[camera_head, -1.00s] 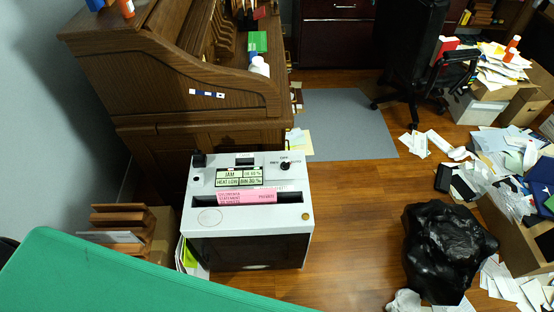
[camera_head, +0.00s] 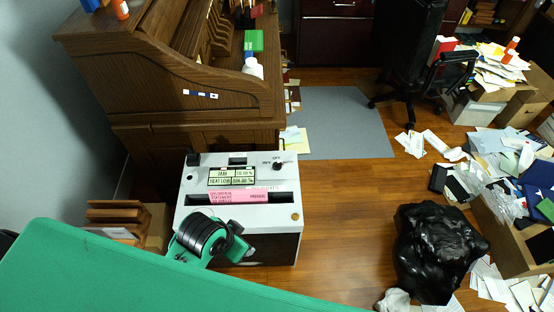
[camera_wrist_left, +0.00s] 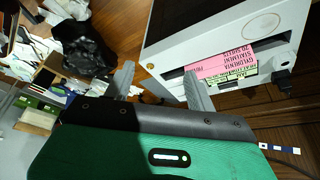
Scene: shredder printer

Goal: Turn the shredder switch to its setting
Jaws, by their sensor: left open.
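The shredder (camera_head: 285,235) is a white and dark box in front of the wooden desk. Its switch (camera_head: 278,166) is a small black knob at the upper right of its top, with tiny labels around it that are too small to read surely. A pink printed paper (camera_head: 238,196) sits at the slot. My left arm's black and green wrist is over the shredder's front left corner; its fingertips cannot be made out in the head view. In the left wrist view my left gripper (camera_wrist_left: 160,85) is open and empty, with the shredder beyond it. The switch cannot be made out there. My right gripper is out of view.
The roll-top desk (camera_head: 165,85) stands behind the shredder. A wooden tray stack (camera_head: 115,220) is on its left. A black bag (camera_head: 435,250) and scattered papers lie to the right. The floor (camera_head: 345,215) between shredder and bag is clear.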

